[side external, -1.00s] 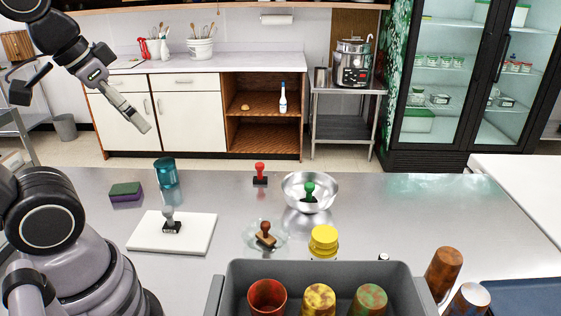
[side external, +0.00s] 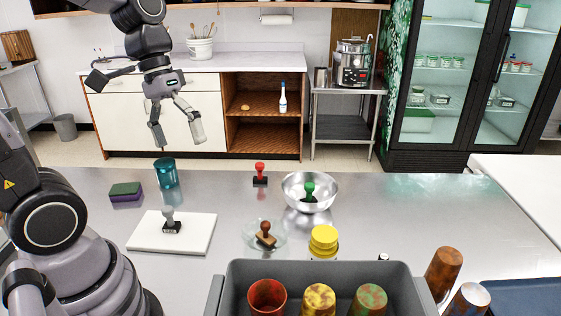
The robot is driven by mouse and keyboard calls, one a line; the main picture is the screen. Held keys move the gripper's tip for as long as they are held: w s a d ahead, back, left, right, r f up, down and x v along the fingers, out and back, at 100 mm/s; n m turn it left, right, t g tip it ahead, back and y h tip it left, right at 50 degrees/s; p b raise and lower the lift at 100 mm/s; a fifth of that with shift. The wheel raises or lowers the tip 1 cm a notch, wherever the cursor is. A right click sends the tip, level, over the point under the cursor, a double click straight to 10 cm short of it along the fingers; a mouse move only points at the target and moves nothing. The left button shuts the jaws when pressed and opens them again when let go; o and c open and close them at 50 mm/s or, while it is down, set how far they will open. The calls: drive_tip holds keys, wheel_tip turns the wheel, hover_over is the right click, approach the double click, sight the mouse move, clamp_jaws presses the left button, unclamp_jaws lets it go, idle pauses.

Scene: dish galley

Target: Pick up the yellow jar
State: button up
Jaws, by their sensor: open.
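The yellow jar (side external: 323,238) stands on the steel table just behind the grey bin, with a yellow lid-like top; its lower part is partly hidden by the bin's rim. My gripper (side external: 178,143) is open and empty, pointing down, high up at the left. It is well apart from the jar, which is lower and to the right in the picture.
A grey bin (side external: 237,276) holding several cups stands in front of the jar. A glass dish (side external: 252,240) with a brown stamp (side external: 265,236) lies left of it, and a steel bowl (side external: 327,188) with a green stamp behind it. A teal cup (side external: 165,175) stands below my gripper in the picture.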

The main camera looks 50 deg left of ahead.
drive_tip(key=w+d+f+n+t+h, duration=0.1)
drive_tip(key=w+f+n+h, duration=1.15)
drive_tip(key=w+f, duration=0.45)
drive_tip(key=n+t, duration=0.6)
drive_tip(key=n, duration=0.2)
approach(324, 237)
drive_tip(key=shift+m, duration=0.25)
drive_tip(key=a, duration=0.1)
drive_tip(key=a+f, duration=0.1)
drive_tip(key=s+a, duration=0.1)
drive_tip(key=shift+a+f, duration=0.3)
drive_tip(key=shift+a, duration=0.05)
drive_tip(key=shift+w+d+f+t, duration=0.1)
drive_tip(key=shift+w+d+t, duration=0.05)
drive_tip(key=shift+d+t, duration=0.2)
drive_tip(key=x, duration=1.3)
drive_tip(key=shift+w+a, duration=0.1)
drive_tip(key=shift+w, duration=0.05)
drive_tip(key=c, duration=1.2)
drive_tip(key=shift+c, duration=0.6)
